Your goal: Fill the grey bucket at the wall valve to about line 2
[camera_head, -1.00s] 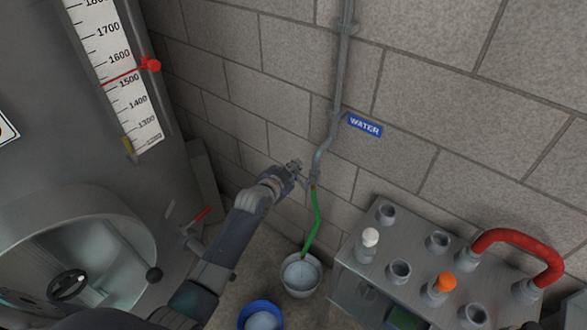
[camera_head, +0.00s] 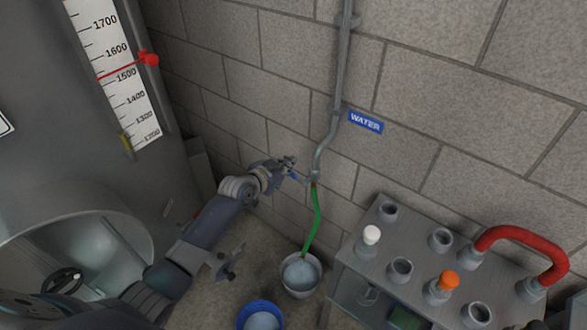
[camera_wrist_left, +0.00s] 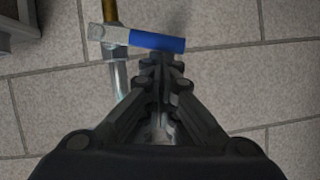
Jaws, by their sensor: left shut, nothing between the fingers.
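The grey bucket (camera_head: 287,283) stands on the floor by the wall with pale liquid inside. Its level lines are not readable. A green hose (camera_head: 317,222) hangs from the wall valve (camera_head: 313,180) to the bucket's mouth. The valve's blue lever (camera_head: 293,175) points left; in the left wrist view the lever (camera_wrist_left: 157,41) lies crosswise to the pipe. My left gripper (camera_head: 287,162) is shut and empty, beside the lever. In the left wrist view its fingertips (camera_wrist_left: 161,62) are just below the lever's blue end; contact cannot be told. My right gripper is not in view.
A blue bucket (camera_head: 245,317) with liquid stands in front of the grey one. A grey machine (camera_head: 378,245) with several sockets and a red hose (camera_head: 520,240) is at right. A tank with a scale (camera_head: 120,85) fills the left. A WATER sign (camera_head: 366,123) is on the wall.

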